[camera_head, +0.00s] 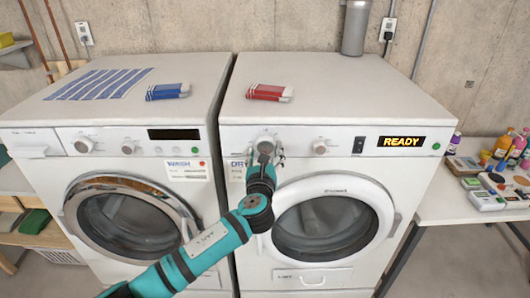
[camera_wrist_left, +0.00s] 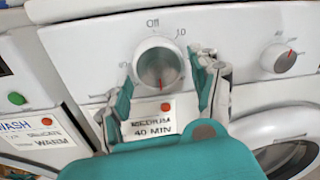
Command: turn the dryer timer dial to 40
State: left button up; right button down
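The dryer (camera_head: 335,170) is the white machine on the right, with its display reading READY. Its timer dial (camera_wrist_left: 157,62) is a round knob with "Off" above it and "10" at its upper right. The red pointer on the dial points almost straight down. A label (camera_wrist_left: 152,118) below it reads MEDIUM 40 MIN. My left gripper (camera_head: 264,152) is at the dryer's front panel and covers most of the dial in the head view. In the left wrist view my left gripper (camera_wrist_left: 163,82) has its fingers apart, on either side of the dial; I cannot tell whether they touch it. My right gripper is not in view.
A second knob (camera_wrist_left: 278,58) sits right of the dial. The washer (camera_head: 130,170) stands at left, close to the dryer. A table (camera_head: 470,208) with small items stands at right.

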pick_arm(q)
jog(key=shift+o, duration=0.8)
jog(key=shift+r, duration=0.1)
jog(key=shift+r, duration=0.1)
jog(key=s+a, duration=0.1)
jog(key=s, duration=1.1)
